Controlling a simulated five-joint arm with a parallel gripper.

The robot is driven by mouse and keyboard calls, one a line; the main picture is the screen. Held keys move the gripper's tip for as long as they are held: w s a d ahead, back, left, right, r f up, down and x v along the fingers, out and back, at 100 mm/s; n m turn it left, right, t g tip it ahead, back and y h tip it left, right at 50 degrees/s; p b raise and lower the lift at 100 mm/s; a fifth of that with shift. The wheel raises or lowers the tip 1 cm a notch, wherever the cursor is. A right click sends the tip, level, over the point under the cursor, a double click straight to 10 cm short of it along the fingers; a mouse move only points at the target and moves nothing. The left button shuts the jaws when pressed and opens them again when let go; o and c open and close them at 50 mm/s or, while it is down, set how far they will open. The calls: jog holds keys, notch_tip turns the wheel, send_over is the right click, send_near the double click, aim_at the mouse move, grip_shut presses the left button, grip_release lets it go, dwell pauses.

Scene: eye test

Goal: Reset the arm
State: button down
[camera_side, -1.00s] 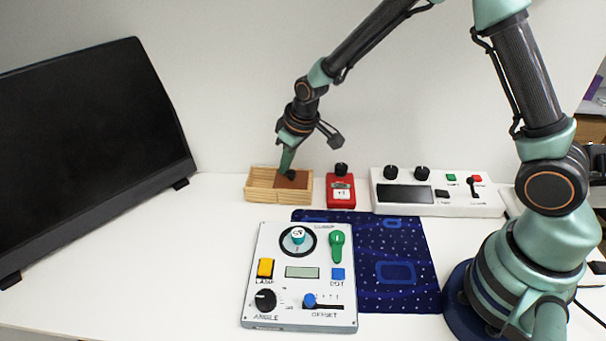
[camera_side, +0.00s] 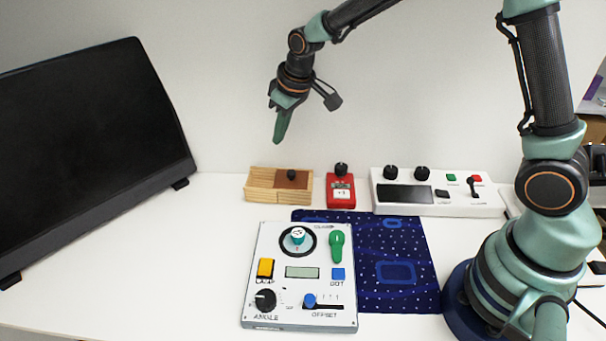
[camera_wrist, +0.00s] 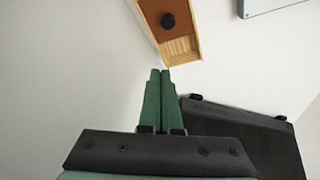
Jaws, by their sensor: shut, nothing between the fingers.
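My gripper (camera_side: 278,140) is shut and empty, pointing down in the air above the wooden box, apart from it. In the wrist view its two green fingers (camera_wrist: 160,72) lie together with nothing between them. The wooden box (camera_side: 262,194) stands on the table near the wall.
A white panel (camera_side: 282,315) with a dial, buttons, a green lever and a slider lies in front on a blue mat (camera_side: 398,290). A red box (camera_side: 340,190) and a white console (camera_side: 440,205) stand right of the wooden box. A black screen (camera_side: 90,150) fills the left.

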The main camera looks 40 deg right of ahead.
jog(key=s+d+r+m, duration=0.1)
jog(key=s+d+r, duration=0.3)
jog(key=s+r, duration=0.55)
jog(key=s+d+r+m+t, duration=0.1)
jog(key=s+d+r+m, duration=0.1)
jog(key=s, duration=0.9)
jog(key=shift+d+t+h, duration=0.3)
jog(key=shift+d+t, duration=0.1)
jog(key=shift+d, duration=0.05)
